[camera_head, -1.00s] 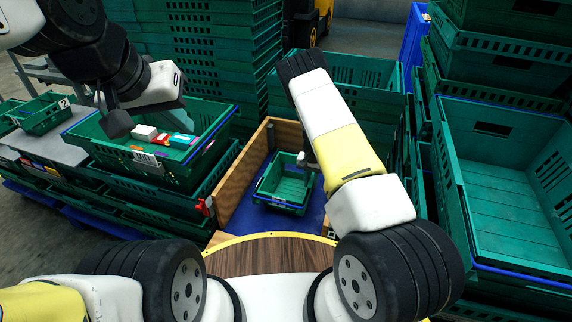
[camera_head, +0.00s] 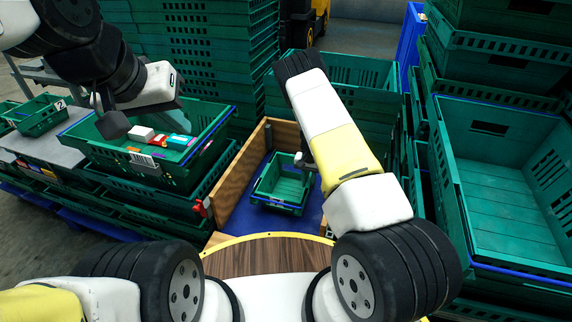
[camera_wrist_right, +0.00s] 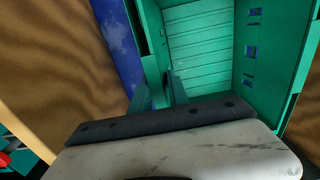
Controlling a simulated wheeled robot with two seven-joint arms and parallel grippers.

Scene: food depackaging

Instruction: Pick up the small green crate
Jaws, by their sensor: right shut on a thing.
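The small green crate (camera_head: 283,187) sits in a blue-floored bay with wooden sides, in front of me in the head view. It looks empty. My right gripper (camera_head: 303,160) reaches down to its far right edge, partly hidden by my own arm. In the right wrist view, the gripper (camera_wrist_right: 165,92) has its dark fingers at the wall of the crate (camera_wrist_right: 205,45), shut on it. Whether the crate touches the floor is unclear. My left gripper (camera_head: 140,112) hangs over a larger green crate at the left; its opening is not clear.
The larger green crate (camera_head: 205,150) holds several small packages. A wooden board (camera_head: 243,178) walls the bay's left side, with blue floor (camera_head: 240,215) around the small crate. Tall green crate stacks stand behind and right. Another small crate (camera_head: 40,117) marked 2 is far left.

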